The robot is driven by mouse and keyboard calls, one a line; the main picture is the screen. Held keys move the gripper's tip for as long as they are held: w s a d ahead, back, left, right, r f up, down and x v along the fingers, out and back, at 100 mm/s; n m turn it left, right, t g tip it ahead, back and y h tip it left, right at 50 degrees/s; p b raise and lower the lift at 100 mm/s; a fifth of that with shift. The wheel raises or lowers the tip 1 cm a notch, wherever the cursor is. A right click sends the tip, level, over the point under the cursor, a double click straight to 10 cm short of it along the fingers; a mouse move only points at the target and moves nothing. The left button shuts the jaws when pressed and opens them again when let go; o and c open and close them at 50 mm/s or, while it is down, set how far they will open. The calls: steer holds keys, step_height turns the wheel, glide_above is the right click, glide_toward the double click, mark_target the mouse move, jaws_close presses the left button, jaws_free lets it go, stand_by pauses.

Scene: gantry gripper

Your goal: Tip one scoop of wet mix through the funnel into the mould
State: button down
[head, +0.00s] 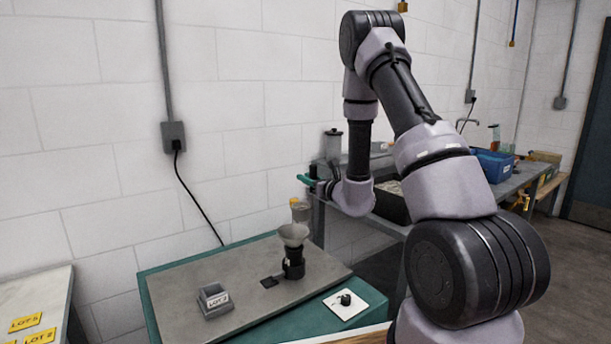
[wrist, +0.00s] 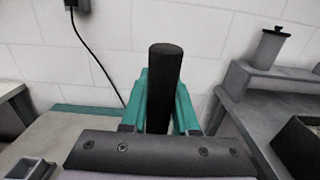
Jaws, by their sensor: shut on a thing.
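My gripper (head: 308,181) has teal fingers, shut on a dark upright cylinder, seemingly the scoop's handle (wrist: 164,85). It is above and slightly right of the funnel, apart from it. A small beige cup with an orange part (head: 301,212) shows below the gripper; I cannot tell if it is the scoop's bowl. Its contents are not clear. The pale funnel (head: 293,233) sits upright on a black cylindrical body (head: 293,264), possibly the mould, on the grey board. The funnel is not visible in the wrist view.
A dark square (head: 269,282) lies near the funnel. A white plate (head: 357,303) bears a small black part (head: 345,299). A dark tub (head: 390,207) stands on the right bench.

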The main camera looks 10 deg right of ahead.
steer(key=w+a+f+n+g+h, duration=0.2)
steer(key=a+f+n+g+h, duration=0.1)
steer(key=a, duration=0.3)
steer(key=shift+w+f+n+g+h, duration=0.25)
steer(key=shift+f+n+g+h, duration=0.05)
steer(key=shift+n+g, duration=0.35)
stand_by(0.4)
steer(key=shift+a, duration=0.1)
stand_by(0.3)
steer(key=shift+w+a+f+n+g+h, duration=0.25)
steer(key=shift+a+f+n+g+h, duration=0.15)
steer(key=shift+a, duration=0.1)
steer(key=shift+w+a+f+n+g+h, duration=0.25)
steer(key=shift+a+f+n+h, duration=0.1)
steer(key=shift+a+f+h, duration=0.1)
steer(key=shift+a, duration=0.1)
